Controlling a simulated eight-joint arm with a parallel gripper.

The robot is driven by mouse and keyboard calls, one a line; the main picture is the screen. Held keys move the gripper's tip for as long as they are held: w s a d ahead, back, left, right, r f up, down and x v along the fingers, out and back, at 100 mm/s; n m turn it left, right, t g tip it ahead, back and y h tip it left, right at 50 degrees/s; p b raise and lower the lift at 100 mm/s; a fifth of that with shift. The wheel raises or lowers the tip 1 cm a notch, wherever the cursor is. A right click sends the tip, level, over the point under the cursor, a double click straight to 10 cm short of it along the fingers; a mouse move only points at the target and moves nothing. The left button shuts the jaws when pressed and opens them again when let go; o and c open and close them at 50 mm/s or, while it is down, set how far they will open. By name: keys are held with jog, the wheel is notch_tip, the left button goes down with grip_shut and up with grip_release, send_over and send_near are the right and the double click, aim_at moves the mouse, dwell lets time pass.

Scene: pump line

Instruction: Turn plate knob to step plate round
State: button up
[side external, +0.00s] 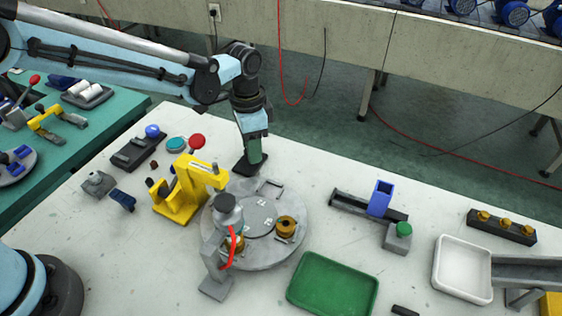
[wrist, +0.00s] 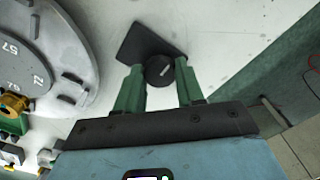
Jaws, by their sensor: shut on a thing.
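The plate knob (wrist: 160,70) is a dark round knob with a light pointer line, on a dark base (wrist: 138,40) on the table. My gripper (wrist: 161,76) has its two green fingers on either side of the knob and is shut on it in the wrist view. In the side external view, my gripper (side external: 253,152) points down over the dark base (side external: 250,165), and the knob is hidden. The grey round plate (side external: 290,202) lies just in front of it, with brass parts (side external: 286,226) on it. The plate (wrist: 85,45) also shows at the left of the wrist view, with numbers on it.
A yellow press frame (side external: 180,205) stands left of the plate. A grey post with a red lever (side external: 231,248) stands at its front. A green tray (side external: 333,284), a white tray (side external: 463,268) and a blue block on a rail (side external: 380,198) lie to the right. Bare table lies behind the rail.

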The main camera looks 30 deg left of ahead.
dwell(0.3)
jog(key=o, duration=1)
jog(key=shift+o, duration=0.2)
jog(key=shift+r, duration=0.1)
notch_tip(320, 180, up, 12)
jog(key=shift+a, duration=0.1)
jog(key=s+a+r+n+t, duration=0.3)
jog(key=s+a+r+n, duration=0.1)
jog(key=s+a, duration=0.45)
jog(key=s+a+f+n+t, duration=0.4)
jog(key=s+a+n, duration=0.1)
jog(key=s+a, duration=0.1)
jog(key=shift+s+a, duration=0.4)
jog(key=shift+s, duration=0.4)
